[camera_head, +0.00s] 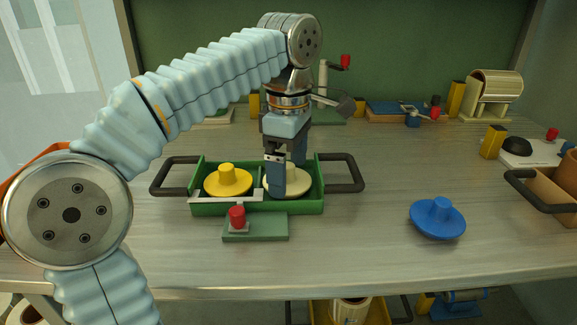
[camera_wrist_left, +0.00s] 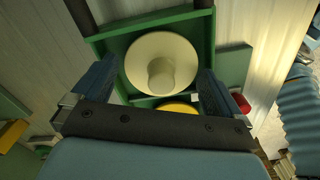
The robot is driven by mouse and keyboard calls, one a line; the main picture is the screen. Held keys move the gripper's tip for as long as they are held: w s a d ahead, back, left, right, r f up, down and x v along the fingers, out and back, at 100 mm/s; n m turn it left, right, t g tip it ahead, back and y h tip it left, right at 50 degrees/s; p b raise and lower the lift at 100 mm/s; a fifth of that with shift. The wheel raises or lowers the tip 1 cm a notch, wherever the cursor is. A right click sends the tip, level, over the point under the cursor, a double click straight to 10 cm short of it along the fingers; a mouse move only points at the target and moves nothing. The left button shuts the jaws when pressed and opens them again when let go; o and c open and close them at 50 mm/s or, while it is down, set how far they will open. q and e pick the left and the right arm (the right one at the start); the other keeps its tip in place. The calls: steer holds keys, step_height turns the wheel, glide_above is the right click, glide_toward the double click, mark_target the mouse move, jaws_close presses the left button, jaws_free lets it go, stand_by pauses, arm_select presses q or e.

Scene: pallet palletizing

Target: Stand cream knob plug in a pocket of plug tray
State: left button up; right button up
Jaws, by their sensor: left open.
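The cream knob plug (camera_head: 295,181) stands knob up in the right pocket of the green plug tray (camera_head: 310,207). It also shows in the left wrist view (camera_wrist_left: 162,62), its round flange lying inside the tray walls. A yellow knob plug (camera_head: 228,181) stands in the left pocket. My left gripper (camera_head: 286,190) points down over the cream plug. Its fingers are open, one on each side of the plug in the left wrist view (camera_wrist_left: 158,95), with the knob between them and no visible grip. The near finger partly hides the cream plug in the head view. My right gripper is not in view.
A blue knob plug (camera_head: 438,217) sits loose on the table at right. A green plate with a red knob (camera_head: 237,217) lies just in front of the tray. Dark handles (camera_head: 345,172) stick out at the tray's sides. The table's front right is clear.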

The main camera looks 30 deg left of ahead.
mark_target(288, 164)
arm_select(q)
step_height(288, 164, up, 7)
steer(key=shift+f, duration=0.1)
stand_by(0.3)
